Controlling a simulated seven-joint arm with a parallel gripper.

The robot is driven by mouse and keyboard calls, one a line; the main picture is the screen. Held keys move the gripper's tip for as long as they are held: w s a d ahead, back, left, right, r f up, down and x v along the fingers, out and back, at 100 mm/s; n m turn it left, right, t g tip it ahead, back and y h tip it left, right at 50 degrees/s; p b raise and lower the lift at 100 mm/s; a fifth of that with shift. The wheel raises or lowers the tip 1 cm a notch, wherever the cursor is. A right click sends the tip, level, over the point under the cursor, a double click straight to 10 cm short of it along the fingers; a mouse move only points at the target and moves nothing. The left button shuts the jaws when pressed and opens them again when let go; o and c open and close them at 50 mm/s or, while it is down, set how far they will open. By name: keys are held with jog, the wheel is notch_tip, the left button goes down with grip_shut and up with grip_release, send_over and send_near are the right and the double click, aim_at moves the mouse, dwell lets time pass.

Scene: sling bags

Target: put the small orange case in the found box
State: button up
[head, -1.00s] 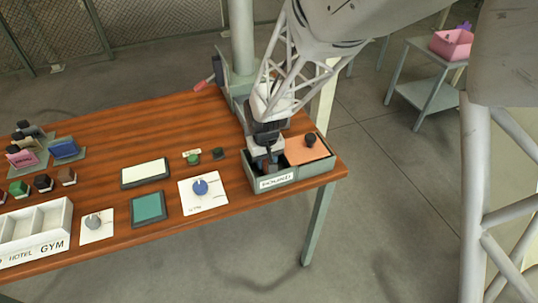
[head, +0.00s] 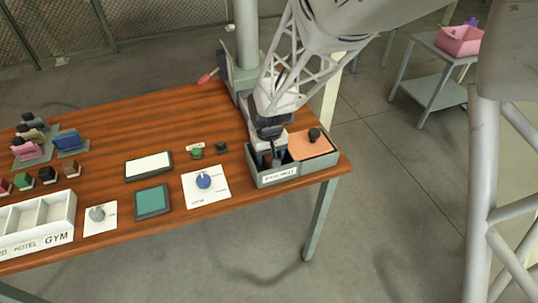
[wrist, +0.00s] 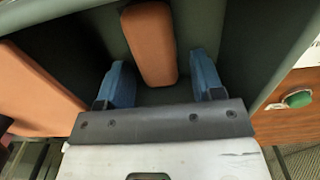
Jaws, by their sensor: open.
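My gripper (wrist: 165,78) is open inside the left, uncovered compartment of a grey-green box (head: 280,179) at the table's right end. In the wrist view the small orange case (wrist: 150,45) lies in that compartment, just beyond and between my two blue fingertips, with no clear grip on it. In the head view my gripper (head: 270,160) largely hides the compartment and the case. The box's front label is too blurred to read surely. I cannot tell which container is the found box.
An orange lid (head: 310,145) with a black knob covers the box's right part. A pink bin (head: 459,41) stands on a side table at the back right. A white divided tray (head: 35,225), a dial card (head: 206,187) and pads lie left. The table's back middle is clear.

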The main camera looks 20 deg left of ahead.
aim_at(269, 155)
notch_tip(269, 155, up, 12)
dwell(0.6)
dwell(0.4)
jog(key=s+d+r+m, duration=0.1)
jog(key=d+r, duration=0.3)
jog(key=d, duration=0.5)
jog(key=s+d+r+m+t, duration=0.1)
jog(key=d+r+m, duration=0.15)
jog(key=d, duration=0.55)
jog(key=s+d+r+m, duration=0.1)
jog(key=d+r, duration=0.3)
jog(key=d, duration=0.5)
jog(key=s+d+r+m+t, duration=0.1)
jog(key=s+d+m, duration=0.3)
jog(key=s+d, duration=1)
jog(key=d+r, duration=0.1)
jog(key=d, duration=0.2)
jog(key=shift+s+d+r+m+t, duration=0.2)
jog(key=shift+d+r+m+t, duration=0.1)
jog(key=shift+d+r+m, duration=0.05)
